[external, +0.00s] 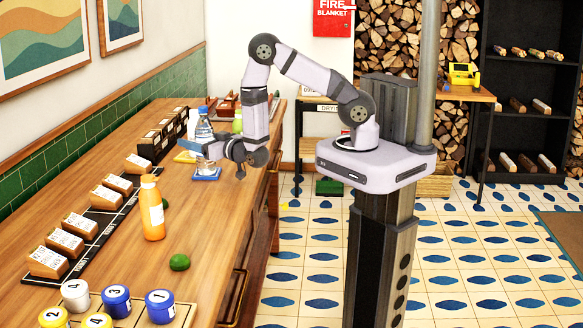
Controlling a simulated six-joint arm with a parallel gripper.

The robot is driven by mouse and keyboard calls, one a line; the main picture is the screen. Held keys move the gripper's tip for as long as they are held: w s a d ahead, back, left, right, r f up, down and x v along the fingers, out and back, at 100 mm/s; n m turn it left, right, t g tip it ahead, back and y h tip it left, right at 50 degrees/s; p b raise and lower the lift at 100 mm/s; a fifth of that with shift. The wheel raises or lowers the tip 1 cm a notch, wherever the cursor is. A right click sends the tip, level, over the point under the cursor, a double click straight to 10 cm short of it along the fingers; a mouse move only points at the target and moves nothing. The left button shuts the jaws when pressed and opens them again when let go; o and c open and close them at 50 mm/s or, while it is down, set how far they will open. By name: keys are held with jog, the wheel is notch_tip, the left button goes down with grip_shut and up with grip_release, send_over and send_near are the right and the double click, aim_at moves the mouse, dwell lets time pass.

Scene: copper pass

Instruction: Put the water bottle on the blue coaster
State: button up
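The water bottle (204,130) is clear with a blue cap and stands upright near the right edge of the wooden counter. The blue coaster (206,177) shows directly below the bottle; its base appears to be at the coaster, but I cannot tell whether it touches. My gripper (214,152) is low at the bottle, pointing left, and hides part of its middle. Whether the fingers are open or shut on the bottle cannot be made out.
An orange bottle (152,210) and a green lime (179,262) stand nearer on the counter (215,225). Numbered jars (160,306) fill the front. Wooden card boxes (65,245) line the wall side. A yellow item (183,157) lies just left of the coaster. A green object (238,121) stands behind my arm.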

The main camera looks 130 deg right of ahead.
jog(key=shift+r, duration=0.15)
jog(key=v, duration=1.2)
jog(key=shift+p, duration=0.4)
